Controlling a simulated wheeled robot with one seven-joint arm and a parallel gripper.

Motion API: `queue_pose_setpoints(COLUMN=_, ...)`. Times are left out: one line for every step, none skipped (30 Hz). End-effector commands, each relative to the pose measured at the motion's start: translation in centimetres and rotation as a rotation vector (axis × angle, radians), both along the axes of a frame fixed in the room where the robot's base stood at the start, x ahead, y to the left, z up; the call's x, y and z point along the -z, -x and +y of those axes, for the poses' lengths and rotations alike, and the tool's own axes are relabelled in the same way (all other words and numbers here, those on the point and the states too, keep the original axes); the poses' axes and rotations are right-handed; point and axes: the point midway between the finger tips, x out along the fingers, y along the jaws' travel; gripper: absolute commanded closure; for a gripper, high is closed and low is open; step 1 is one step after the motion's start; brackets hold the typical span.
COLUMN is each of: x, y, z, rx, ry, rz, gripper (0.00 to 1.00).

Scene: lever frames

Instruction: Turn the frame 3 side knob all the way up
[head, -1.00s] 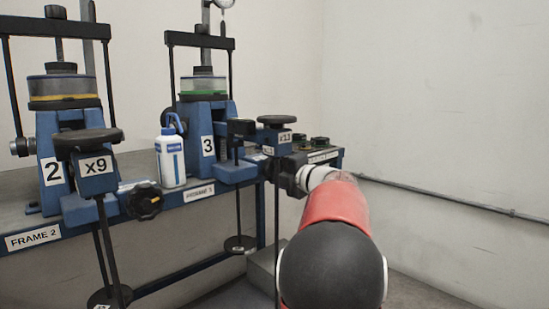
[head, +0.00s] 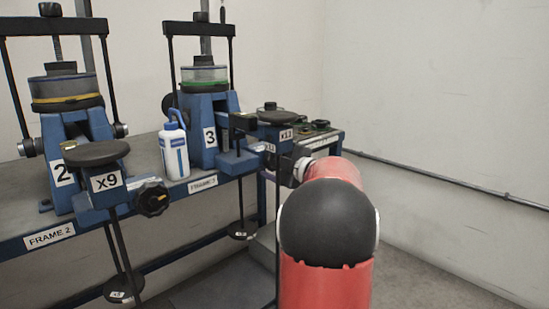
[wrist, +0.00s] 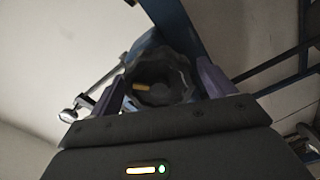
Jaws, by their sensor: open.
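Frame 3 (head: 209,137) is a blue stand with a green-banded container, in the middle of the head view. Its side knob (wrist: 160,82) shows in the wrist view as a dark, scalloped disc with a yellow mark. My gripper (wrist: 160,88) is open, with one finger on each side of this knob. I cannot tell whether the fingers touch it. In the head view my gripper (head: 297,168) is at the right end of frame 3's lever arm, and my red arm and the gripper largely hide the knob.
Frame 2 (head: 62,174) stands to the left, with its own black side knob (head: 152,198) and an X9 weight hanger (head: 104,182). A white bottle (head: 173,150) stands between the frames. More small parts (head: 313,130) lie behind my gripper. The floor at right is clear.

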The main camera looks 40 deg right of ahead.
Motion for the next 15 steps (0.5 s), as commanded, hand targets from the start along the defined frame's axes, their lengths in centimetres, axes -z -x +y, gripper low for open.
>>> queue_pose_setpoints(x=0.0, y=0.0, z=0.0, rx=0.001, ry=0.0, rz=0.0, gripper=0.18)
queue_pose_setpoints(x=0.0, y=0.1, z=-0.1, rx=0.001, ry=0.001, rz=0.0, gripper=0.18)
queue_pose_setpoints(x=0.1, y=0.2, z=-0.1, rx=0.002, ry=0.001, rz=0.001, gripper=0.18)
queue_pose_setpoints(x=0.1, y=0.3, z=-0.1, rx=0.002, ry=0.001, rz=0.001, gripper=0.18)
queue_pose_setpoints(x=0.1, y=0.4, z=-0.1, rx=0.003, ry=0.001, rz=0.001, gripper=0.18)
queue_pose_setpoints(x=0.1, y=0.7, z=-0.2, rx=0.004, ry=0.001, rz=0.002, gripper=0.18)
queue_pose_setpoints(x=0.1, y=0.9, z=-0.2, rx=0.004, ry=0.001, rz=0.002, gripper=0.18)
queue_pose_setpoints(x=0.2, y=1.2, z=-0.2, rx=0.005, ry=0.001, rz=0.002, gripper=0.18)
queue_pose_setpoints(x=0.2, y=1.7, z=-0.3, rx=0.005, ry=0.001, rz=0.001, gripper=0.18)
queue_pose_setpoints(x=0.1, y=2.1, z=-0.3, rx=0.005, ry=0.001, rz=0.001, gripper=0.18)
queue_pose_setpoints(x=0.1, y=2.5, z=-0.4, rx=0.005, ry=0.002, rz=0.0, gripper=0.18)
queue_pose_setpoints(x=0.2, y=3.0, z=-0.4, rx=0.006, ry=0.001, rz=0.001, gripper=0.18)
queue_pose_setpoints(x=0.2, y=3.3, z=-0.5, rx=0.006, ry=0.001, rz=0.002, gripper=0.18)
queue_pose_setpoints(x=0.2, y=3.7, z=-0.5, rx=0.006, ry=0.001, rz=0.002, gripper=0.18)
queue_pose_setpoints(x=0.2, y=4.1, z=-0.5, rx=0.004, ry=0.001, rz=0.001, gripper=0.18)
